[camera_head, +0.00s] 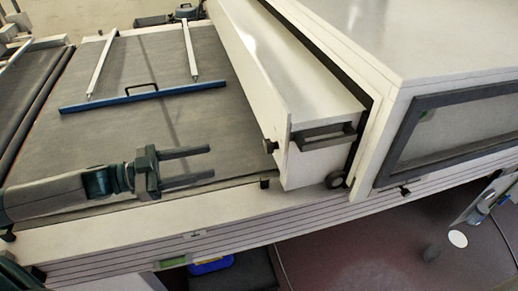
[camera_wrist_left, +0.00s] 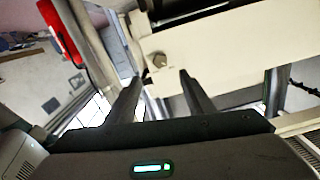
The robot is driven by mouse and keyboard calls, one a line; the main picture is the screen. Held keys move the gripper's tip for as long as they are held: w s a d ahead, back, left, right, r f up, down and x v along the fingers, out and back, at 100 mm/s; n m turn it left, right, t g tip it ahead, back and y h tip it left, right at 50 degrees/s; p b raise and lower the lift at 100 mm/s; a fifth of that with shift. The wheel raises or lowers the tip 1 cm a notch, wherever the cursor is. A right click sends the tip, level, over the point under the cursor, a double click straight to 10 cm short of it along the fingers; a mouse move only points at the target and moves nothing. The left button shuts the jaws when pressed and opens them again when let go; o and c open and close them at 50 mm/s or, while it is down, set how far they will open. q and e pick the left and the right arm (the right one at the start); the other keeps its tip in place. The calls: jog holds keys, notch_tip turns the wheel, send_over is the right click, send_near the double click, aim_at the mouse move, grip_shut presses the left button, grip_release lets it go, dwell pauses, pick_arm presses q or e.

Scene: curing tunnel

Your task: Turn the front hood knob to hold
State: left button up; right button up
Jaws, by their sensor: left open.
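The front hood knob (camera_head: 269,146) is a small dark knob at the near left corner of the long white hood (camera_head: 290,75). My left gripper (camera_head: 212,162) is open and empty, its two dark fingers pointing right toward the knob with a clear gap between. In the left wrist view a small grey knob (camera_wrist_left: 158,60) sits on the pale hood end, just beyond and between the open fingertips (camera_wrist_left: 160,75). The knob's setting marks are too small to read. My right gripper is not in view.
A dark grab handle (camera_head: 325,135) is on the hood end, right of the knob. A round black part (camera_head: 335,179) sits low beside the hood. The grey conveyor belt (camera_head: 130,135) carries a blue bar (camera_head: 145,98). A white windowed cabinet (camera_head: 420,70) stands at right.

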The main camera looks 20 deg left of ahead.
pick_arm(q)
jog(key=d, duration=0.1)
jog(key=p, duration=0.5)
send_near(265, 149)
jog(key=x, duration=0.7)
jog(key=shift+w+d, duration=0.1)
jog(key=shift+w, duration=0.05)
jog(key=shift+w+d+f, duration=0.1)
jog(key=shift+w+d, duration=0.25)
jog(key=shift+d, duration=0.15)
jog(key=c, duration=0.9)
jog(key=shift+c, duration=0.7)
